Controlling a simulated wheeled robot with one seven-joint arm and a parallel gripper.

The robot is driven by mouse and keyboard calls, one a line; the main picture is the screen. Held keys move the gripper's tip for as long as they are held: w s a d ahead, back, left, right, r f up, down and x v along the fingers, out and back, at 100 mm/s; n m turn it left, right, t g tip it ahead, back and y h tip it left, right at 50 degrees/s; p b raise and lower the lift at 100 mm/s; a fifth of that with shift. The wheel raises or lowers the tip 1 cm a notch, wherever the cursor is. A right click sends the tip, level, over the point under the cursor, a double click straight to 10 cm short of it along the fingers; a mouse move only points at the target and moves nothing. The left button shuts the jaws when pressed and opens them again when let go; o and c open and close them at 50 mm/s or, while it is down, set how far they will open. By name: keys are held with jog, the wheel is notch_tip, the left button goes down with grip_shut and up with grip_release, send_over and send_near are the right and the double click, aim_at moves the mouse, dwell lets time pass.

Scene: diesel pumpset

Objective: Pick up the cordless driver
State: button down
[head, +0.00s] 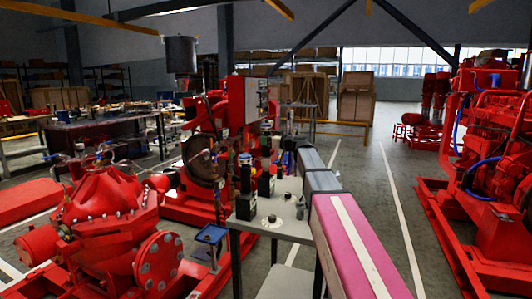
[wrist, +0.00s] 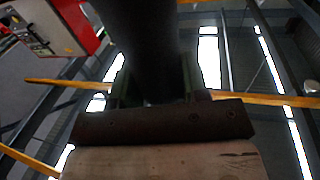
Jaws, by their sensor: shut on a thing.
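My gripper (wrist: 155,85) is shut on a dark, rounded thing (wrist: 145,35), which fills the space between the two greenish fingers in the wrist view. It appears to be the cordless driver, seen close up and dark, so its full shape does not show. In the head view, my pink-striped arm reaches from the lower right to the grey table, and its far end is small and hard to make out. Upright black tools stand on the table, one near the middle (head: 265,184) and one at the front left corner (head: 245,205).
A red pump (head: 105,210) stands to the left and a red engine skid (head: 500,190) to the right. A dark workbench (head: 100,130) is behind left. Open floor (head: 385,215) lies between the table and the right skid.

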aim_at(266, 125)
notch_tip(266, 125, up, 10)
jog(key=shift+r, duration=0.15)
dwell(0.4)
